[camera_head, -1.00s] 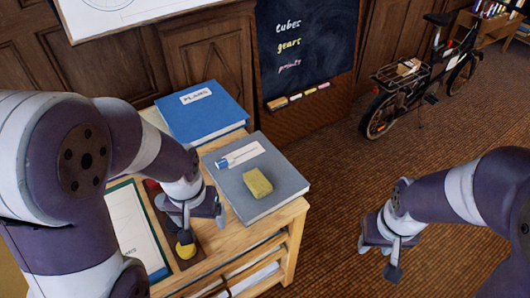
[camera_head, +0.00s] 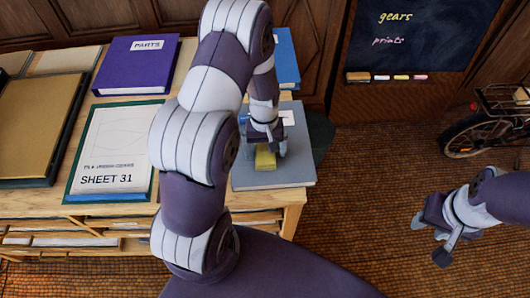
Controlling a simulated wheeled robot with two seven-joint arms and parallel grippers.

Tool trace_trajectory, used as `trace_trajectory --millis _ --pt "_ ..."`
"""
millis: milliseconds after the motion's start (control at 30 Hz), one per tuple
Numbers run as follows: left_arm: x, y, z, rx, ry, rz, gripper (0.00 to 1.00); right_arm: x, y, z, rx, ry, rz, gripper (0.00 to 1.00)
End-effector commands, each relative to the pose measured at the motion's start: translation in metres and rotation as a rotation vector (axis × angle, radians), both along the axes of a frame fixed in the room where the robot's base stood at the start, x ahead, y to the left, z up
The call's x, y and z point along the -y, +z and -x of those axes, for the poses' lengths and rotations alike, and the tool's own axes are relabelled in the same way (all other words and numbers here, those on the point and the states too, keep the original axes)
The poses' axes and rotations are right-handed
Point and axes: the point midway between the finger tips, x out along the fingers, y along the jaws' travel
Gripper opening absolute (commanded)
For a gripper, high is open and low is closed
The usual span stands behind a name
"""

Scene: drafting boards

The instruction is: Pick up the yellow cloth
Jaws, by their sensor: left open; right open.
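The yellow cloth (camera_head: 265,160) is a small folded block lying on the grey binder (camera_head: 300,172) at the right end of the wooden cabinet top. My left gripper (camera_head: 266,150) is open and points down right over the cloth, its fingers at the cloth's far part. The gripper hides part of the cloth, and I cannot tell whether the fingers touch it. My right gripper (camera_head: 436,232) is open and empty, out over the floor to the right of the cabinet.
A blue binder (camera_head: 287,60) lies behind the grey one. A chalkboard (camera_head: 410,60) and a bicycle (camera_head: 480,130) are at the right.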

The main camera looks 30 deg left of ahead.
Motion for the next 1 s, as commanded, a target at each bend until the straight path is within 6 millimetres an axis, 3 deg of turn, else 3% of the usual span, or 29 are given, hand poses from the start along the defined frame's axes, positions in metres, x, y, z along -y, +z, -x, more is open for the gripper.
trace_trajectory --millis 233,267,433,767,1000 --pt "0.000 -0.004 0.000 0.002 0.000 0.000 0.94 0.000 0.000 0.000 0.000 0.000 0.000 0.43" --pt "0.000 -0.004 0.000 0.002 0.000 0.000 0.87 0.000 0.000 0.000 0.000 0.000 0.000 0.43" --pt "0.000 -0.004 0.000 0.002 0.000 0.000 0.34 0.000 0.000 0.000 0.000 0.000 0.000 0.43" --pt "0.000 -0.002 0.000 0.003 0.000 -0.001 0.33 0.000 0.000 0.000 0.000 0.000 0.000 0.43" --pt "0.000 0.028 -0.001 0.008 0.000 -0.001 0.33 0.000 -0.002 0.000 0.000 0.000 0.000 0.43"
